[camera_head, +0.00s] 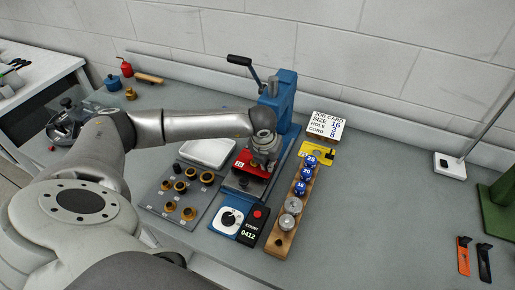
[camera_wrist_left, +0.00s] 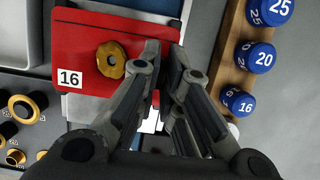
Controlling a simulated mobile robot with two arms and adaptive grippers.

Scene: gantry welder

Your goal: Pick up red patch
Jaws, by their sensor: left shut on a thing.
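The red patch (camera_head: 243,158) lies at the grey bed of the blue press (camera_head: 285,92); I cannot tell whether it is clear of the bed. In the left wrist view the red patch (camera_wrist_left: 85,38) has a white label reading 16 and a brass ring (camera_wrist_left: 111,59) on it. My left gripper (camera_head: 262,165) is over the patch's right part. In the wrist view the left gripper's fingers (camera_wrist_left: 166,85) are close together on the patch's right edge, shut on it. My right gripper is not in view.
A wooden rack (camera_head: 282,236) with blue and grey dies stands to the right. A grey board (camera_head: 183,190) with brass rings and a white tray (camera_head: 207,152) are to the left. A counter box (camera_head: 252,225) sits in front. A job card (camera_head: 326,125) stands behind.

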